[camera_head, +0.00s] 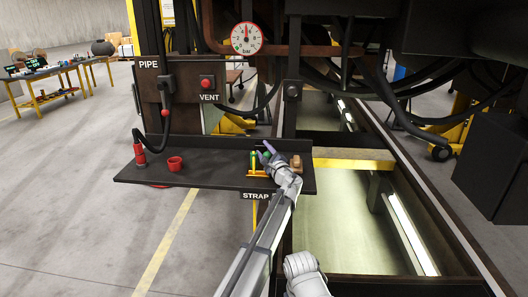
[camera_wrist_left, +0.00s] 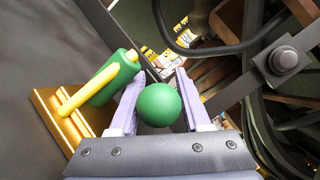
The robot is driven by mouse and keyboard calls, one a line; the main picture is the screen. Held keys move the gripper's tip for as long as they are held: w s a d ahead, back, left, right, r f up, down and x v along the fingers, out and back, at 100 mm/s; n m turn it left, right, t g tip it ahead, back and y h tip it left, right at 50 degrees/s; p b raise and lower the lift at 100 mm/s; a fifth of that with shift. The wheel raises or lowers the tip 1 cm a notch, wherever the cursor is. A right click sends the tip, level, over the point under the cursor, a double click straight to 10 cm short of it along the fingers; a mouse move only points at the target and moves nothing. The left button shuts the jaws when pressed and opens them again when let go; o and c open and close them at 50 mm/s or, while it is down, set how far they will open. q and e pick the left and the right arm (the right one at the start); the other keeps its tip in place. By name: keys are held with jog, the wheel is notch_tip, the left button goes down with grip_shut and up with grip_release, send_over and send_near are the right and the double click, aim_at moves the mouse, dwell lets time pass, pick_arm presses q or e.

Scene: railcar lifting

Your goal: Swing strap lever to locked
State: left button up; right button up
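The strap lever's round green knob (camera_wrist_left: 160,104) lies between the two pale fingers of my left gripper (camera_wrist_left: 161,100), which are close in on both sides of it. In the head view my left gripper (camera_head: 268,153) is over the right part of the dark shelf, above the "STRAP" label (camera_head: 255,196). The lever's shaft is hidden behind the knob and fingers. A green cylinder with a yellow bent rod (camera_wrist_left: 105,80) stands on a yellow base (camera_wrist_left: 62,118) left of the gripper in the wrist view.
The dark shelf (camera_head: 215,150) also carries a red cup (camera_head: 175,163) and a red-ended hose (camera_head: 140,155). Behind it stand a panel with a red VENT button (camera_head: 206,83) and a pressure gauge (camera_head: 246,38). A lit pit (camera_head: 345,225) lies to the right.

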aim_at(268, 153)
pick_arm(q)
jog(key=shift+s+d, duration=0.1)
jog(key=shift+s, duration=0.05)
jog(key=b+v, duration=0.1)
jog(key=v, duration=0.6)
jog(key=shift+s+d+f, duration=0.1)
jog(key=shift+s, duration=0.2)
